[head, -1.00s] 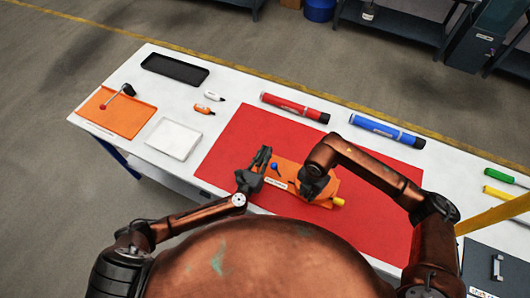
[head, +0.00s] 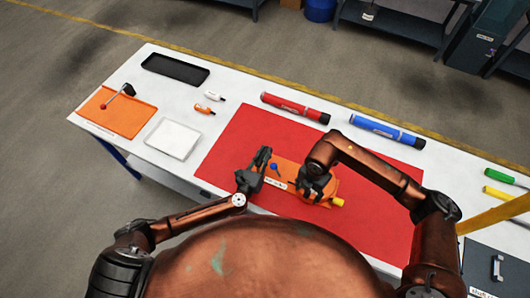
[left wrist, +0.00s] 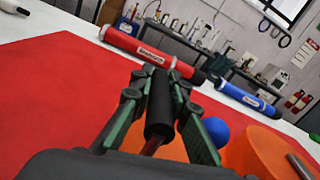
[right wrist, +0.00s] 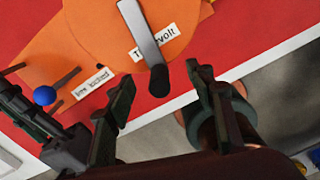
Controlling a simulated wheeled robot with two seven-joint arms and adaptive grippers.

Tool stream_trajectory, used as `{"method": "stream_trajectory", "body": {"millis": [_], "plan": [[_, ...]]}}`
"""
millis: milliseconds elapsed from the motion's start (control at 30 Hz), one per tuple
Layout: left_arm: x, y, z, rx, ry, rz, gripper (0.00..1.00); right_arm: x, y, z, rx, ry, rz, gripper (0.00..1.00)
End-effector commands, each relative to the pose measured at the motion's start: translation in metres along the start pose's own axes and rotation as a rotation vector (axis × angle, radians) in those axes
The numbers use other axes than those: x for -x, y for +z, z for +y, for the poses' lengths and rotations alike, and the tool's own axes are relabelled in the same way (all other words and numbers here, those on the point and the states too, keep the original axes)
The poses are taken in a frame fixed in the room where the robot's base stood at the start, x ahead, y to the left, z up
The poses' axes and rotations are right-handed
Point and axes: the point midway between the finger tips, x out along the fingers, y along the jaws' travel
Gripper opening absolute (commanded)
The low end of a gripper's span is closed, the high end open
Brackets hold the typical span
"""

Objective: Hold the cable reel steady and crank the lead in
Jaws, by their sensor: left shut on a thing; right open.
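The cable reel has an orange base (head: 293,168) and an orange disc (right wrist: 185,20), with a grey crank arm (right wrist: 142,32) ending in a black knob (right wrist: 159,79). My left gripper (head: 261,160) is shut on a black upright handle (left wrist: 160,105) at the reel's left end. My right gripper (right wrist: 160,88) is open over the reel, and the crank knob shows in line with the gap between its fingertips. I cannot tell how far below them it is. A blue ball knob (right wrist: 44,95) sits beside a small white label. In the head view my right arm hides much of the disc.
The reel is on a red mat (head: 235,135). A red tube (head: 295,107) and a blue tube (head: 386,131) lie behind it. A yellow end piece (head: 337,202) shows near my right gripper.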

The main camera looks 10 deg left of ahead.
Motion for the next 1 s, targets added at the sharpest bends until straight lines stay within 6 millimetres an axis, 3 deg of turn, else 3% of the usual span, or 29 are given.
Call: {"method": "stream_trajectory", "body": {"millis": [500,867,900,1000], "plan": [[0.001,-0.002,0.0,0.001,-0.001,0.003,0.0,0.049,0.001,0.0,0.0,0.0,-0.001,0.49],[0.001,-0.002,-0.001,0.001,-0.001,0.003,0.0,0.057,0.0,0.0,-0.001,0.0,0.0,0.49],[0.001,-0.002,-0.001,0.001,-0.001,0.003,0.17,0.057,0.0,0.0,-0.001,-0.001,0.0,0.49],[0.001,-0.001,-0.001,0.001,-0.001,0.002,0.23,0.057,0.0,0.0,-0.001,-0.001,0.0,0.49]]}}
